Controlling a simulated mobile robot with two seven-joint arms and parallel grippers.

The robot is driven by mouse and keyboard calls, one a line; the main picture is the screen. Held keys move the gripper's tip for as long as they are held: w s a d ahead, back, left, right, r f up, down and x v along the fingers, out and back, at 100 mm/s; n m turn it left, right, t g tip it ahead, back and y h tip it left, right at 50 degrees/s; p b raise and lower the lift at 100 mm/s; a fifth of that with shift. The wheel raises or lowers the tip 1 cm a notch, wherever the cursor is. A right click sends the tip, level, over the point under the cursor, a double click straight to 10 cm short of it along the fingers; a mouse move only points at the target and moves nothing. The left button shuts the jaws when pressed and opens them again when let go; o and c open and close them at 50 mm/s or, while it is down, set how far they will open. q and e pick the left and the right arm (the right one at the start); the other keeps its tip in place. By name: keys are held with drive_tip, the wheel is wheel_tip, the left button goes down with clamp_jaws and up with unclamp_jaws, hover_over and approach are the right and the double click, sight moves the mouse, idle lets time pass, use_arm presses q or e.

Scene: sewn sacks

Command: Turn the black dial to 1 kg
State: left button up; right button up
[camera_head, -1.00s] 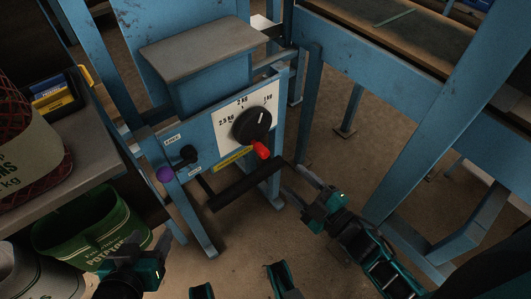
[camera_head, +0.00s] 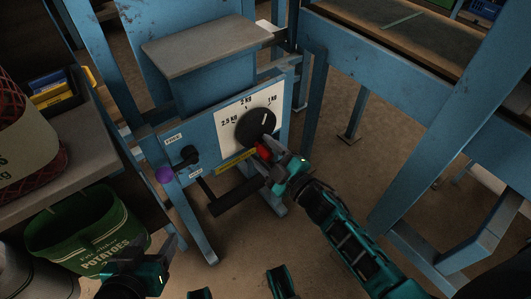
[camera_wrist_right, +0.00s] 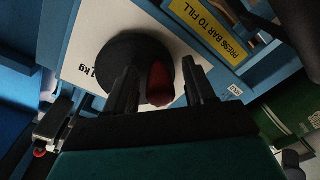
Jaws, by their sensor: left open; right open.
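The black dial (camera_head: 256,126) is on a white scale plate (camera_head: 228,118) marked 2.5 kg, 2 kg and 1 kg, on the blue machine's front. A short white line on the dial points up and right, between the 2 kg and 1 kg marks. A red grip (camera_head: 263,151) is at the dial's lower edge. My right gripper (camera_head: 271,156) is open at the red grip. In the right wrist view the red grip (camera_wrist_right: 160,84) stands between the open fingers, with the dial (camera_wrist_right: 124,58) behind. My left gripper (camera_head: 165,252) is open and empty, low on the left.
Below the dial is a black bar (camera_head: 237,197) under a yellow label (camera_head: 236,160). A purple-knobbed lever (camera_head: 165,174) is at the machine's left. Blue frame posts (camera_head: 314,110) stand on the right.

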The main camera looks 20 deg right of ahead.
drive_tip(key=shift+c, duration=0.3)
clamp_jaws()
use_arm(q)
drive_tip(key=shift+w+a+r, duration=0.1)
use_arm(e)
drive_tip(key=shift+s+a+r+m+p, duration=0.1)
drive_tip(key=shift+a+r+m+p, duration=0.05)
drive_tip(key=shift+m+p, duration=0.4)
drive_tip(key=shift+a+r+m+p, duration=0.15)
drive_tip(key=shift+m+p, duration=0.3)
drive_tip(key=shift+m, duration=0.1)
drive_tip(key=shift+s+a+r+m+p, duration=0.1)
drive_tip(key=shift+a+m+p, duration=0.05)
drive_tip(key=shift+m+p, duration=0.35)
drive_tip(key=shift+a+r+m+p, duration=0.15)
drive_tip(key=shift+m+p, duration=0.15)
drive_tip(key=shift+m, duration=0.3)
use_arm(q)
drive_tip(key=shift+s+a+r+p, duration=0.2)
drive_tip(key=shift+a+r+p, duration=0.2)
drive_tip(key=shift+r, duration=0.2)
drive_tip(key=shift+s+a+r+p, duration=0.15)
drive_tip(key=shift+a+r+p, duration=0.15)
drive_tip(key=shift+r, duration=0.3)
use_arm(e)
drive_tip(key=shift+s+a+r+m, duration=0.1)
drive_tip(key=shift+a+m, duration=0.05)
drive_tip(key=shift+m, duration=0.5)
drive_tip(key=shift+a+r+m, duration=0.1)
drive_tip(key=shift+m, duration=0.55)
